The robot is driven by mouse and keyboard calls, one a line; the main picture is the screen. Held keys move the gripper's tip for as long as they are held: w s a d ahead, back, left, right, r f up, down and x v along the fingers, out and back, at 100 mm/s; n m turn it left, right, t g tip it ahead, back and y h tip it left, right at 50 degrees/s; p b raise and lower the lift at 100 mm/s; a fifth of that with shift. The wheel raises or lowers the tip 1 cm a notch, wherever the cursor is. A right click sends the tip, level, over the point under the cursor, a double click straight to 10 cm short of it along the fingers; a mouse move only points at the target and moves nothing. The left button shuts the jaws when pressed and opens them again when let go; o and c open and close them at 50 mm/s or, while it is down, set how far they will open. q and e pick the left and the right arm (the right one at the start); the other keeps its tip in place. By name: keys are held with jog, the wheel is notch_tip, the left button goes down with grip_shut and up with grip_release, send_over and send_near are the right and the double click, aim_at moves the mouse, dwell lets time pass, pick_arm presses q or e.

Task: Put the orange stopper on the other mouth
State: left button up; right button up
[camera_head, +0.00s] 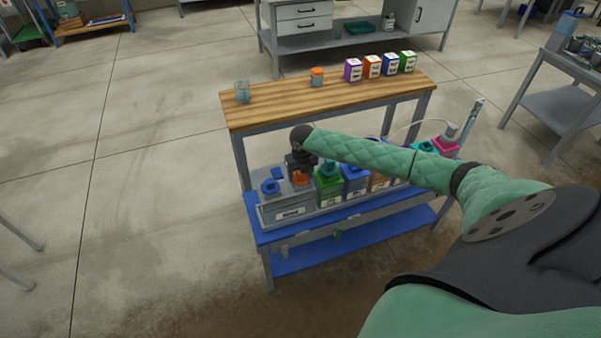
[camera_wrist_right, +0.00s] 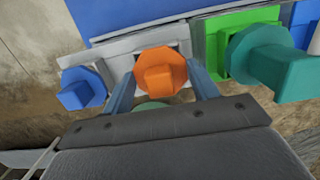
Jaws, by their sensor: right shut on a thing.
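The orange stopper (camera_wrist_right: 160,72) is between the two fingers of my right gripper (camera_wrist_right: 162,86), which is shut on it. In the head view the orange stopper (camera_head: 301,178) shows just below the dark end of my right gripper (camera_head: 301,166). It is over the light grey container (camera_head: 294,212) at the left of the blue shelf; I cannot tell if it is seated or slightly raised. A blue stopper (camera_wrist_right: 82,88) is to its left on the grey container. The mouth under the orange stopper is hidden. My left gripper is not in view.
A green container (camera_head: 328,190) with a teal stopper (camera_wrist_right: 275,58) stands close on the right, then a blue container (camera_head: 356,184) and others in a row. The wooden top (camera_head: 290,99) behind carries a beaker (camera_head: 242,92), an orange-lidded jar (camera_head: 317,77) and small boxes.

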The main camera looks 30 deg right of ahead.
jog(key=o, duration=1)
jog(key=shift+r, duration=0.5)
pick_arm(q)
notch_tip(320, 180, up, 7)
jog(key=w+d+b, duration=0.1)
jog(key=b, duration=0.1)
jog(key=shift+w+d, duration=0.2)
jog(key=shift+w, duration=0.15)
pick_arm(e)
jog(key=r, duration=0.4)
jog(key=s+r, duration=0.1)
jog(key=r, duration=0.1)
jog(key=shift+a+r, duration=0.1)
jog(key=shift+r, duration=0.25)
jog(key=shift+a+f, duration=0.1)
